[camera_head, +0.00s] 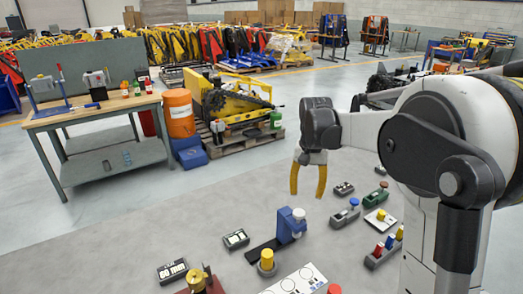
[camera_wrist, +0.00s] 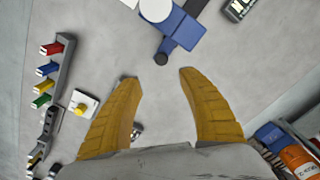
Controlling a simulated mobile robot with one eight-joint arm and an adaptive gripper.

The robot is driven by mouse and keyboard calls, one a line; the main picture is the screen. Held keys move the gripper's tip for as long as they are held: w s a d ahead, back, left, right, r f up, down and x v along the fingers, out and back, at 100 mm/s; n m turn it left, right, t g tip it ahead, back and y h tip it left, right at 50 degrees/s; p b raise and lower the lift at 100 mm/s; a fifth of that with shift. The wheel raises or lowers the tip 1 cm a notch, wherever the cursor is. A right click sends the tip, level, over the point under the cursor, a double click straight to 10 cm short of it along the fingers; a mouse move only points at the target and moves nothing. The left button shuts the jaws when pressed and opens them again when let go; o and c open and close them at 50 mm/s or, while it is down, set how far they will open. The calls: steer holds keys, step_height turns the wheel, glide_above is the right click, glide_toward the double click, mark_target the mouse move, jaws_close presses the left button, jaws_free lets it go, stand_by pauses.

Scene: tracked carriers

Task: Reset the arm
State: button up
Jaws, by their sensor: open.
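My gripper (camera_head: 308,180) hangs from my arm in the head view, right of the middle, pointing down with yellow fingers. In the wrist view its two yellow fingers (camera_wrist: 158,75) are spread apart with bare grey floor between them. It is open and holds nothing. It is in the air above the floor and appears apart from the items below. My white and dark arm fills the right side of the head view.
Several devices lie on the floor below: a blue device (camera_head: 291,226), a yellow-topped piece (camera_head: 266,262), a white panel (camera_head: 297,280) and a coloured-button strip (camera_head: 384,248). A workbench (camera_head: 100,108) stands at left, beside an orange barrel (camera_head: 179,113). Bare floor lies left of the devices.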

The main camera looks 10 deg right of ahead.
steer(key=s+a+r+n+t, duration=0.1)
steer(key=s+a, duration=0.4)
steer(key=s, duration=0.6)
steer(key=s+a+r+n+t, duration=0.2)
steer(key=s+a+n+t, duration=0.2)
steer(key=s, duration=0.8)
steer(key=shift+a+t, duration=0.45)
steer(key=shift+t, duration=0.65)
